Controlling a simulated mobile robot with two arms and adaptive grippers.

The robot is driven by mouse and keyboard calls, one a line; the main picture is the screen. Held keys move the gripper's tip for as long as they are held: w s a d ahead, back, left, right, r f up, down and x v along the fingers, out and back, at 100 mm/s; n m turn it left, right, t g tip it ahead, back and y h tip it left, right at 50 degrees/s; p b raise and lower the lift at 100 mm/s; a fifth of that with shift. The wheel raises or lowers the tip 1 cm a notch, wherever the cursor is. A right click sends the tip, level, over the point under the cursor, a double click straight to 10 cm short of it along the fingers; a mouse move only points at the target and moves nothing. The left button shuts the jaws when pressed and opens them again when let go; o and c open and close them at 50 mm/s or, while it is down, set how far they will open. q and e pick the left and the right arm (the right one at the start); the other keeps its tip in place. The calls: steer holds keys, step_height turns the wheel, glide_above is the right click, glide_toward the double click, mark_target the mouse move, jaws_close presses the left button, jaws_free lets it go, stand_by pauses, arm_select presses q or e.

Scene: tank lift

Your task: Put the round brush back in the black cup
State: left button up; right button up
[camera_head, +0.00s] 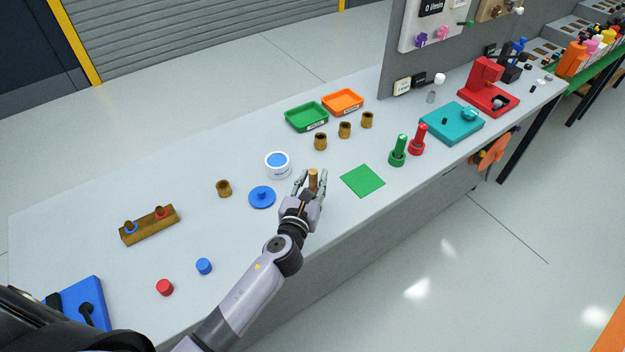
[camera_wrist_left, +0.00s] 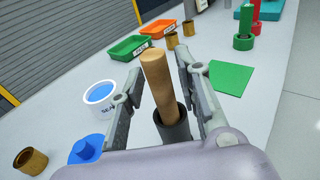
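The round brush shows as a plain wooden handle (camera_head: 313,181), which is also in the left wrist view (camera_wrist_left: 158,80). It stands up from the dark cup (camera_wrist_left: 173,127), leaning slightly; its lower end and any bristles are hidden inside or behind the rim. My left gripper (camera_head: 311,182) is at the table's front edge area, with one finger on each side of the handle. In the left wrist view the fingers (camera_wrist_left: 159,70) are spread, with gaps visible beside the handle. In the head view the hand hides most of the cup. My right gripper is not in view.
A blue lid (camera_head: 262,197) and white paint can (camera_head: 278,165) stand just left of the gripper. A green square (camera_head: 363,181) lies to its right. Several brown cups, green tray (camera_head: 306,117) and orange tray (camera_head: 343,102) are behind. Green (camera_head: 398,151) and red (camera_head: 417,139) posts stand farther right.

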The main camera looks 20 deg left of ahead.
arm_select(q)
steer(key=shift+o, duration=0.3)
steer(key=shift+r, duration=0.1)
steer(key=shift+r, duration=0.2)
steer(key=s+r+b, duration=0.1)
steer(key=s, duration=1.1)
steer(key=shift+d+b, duration=0.25)
steer(key=shift+b, duration=0.1)
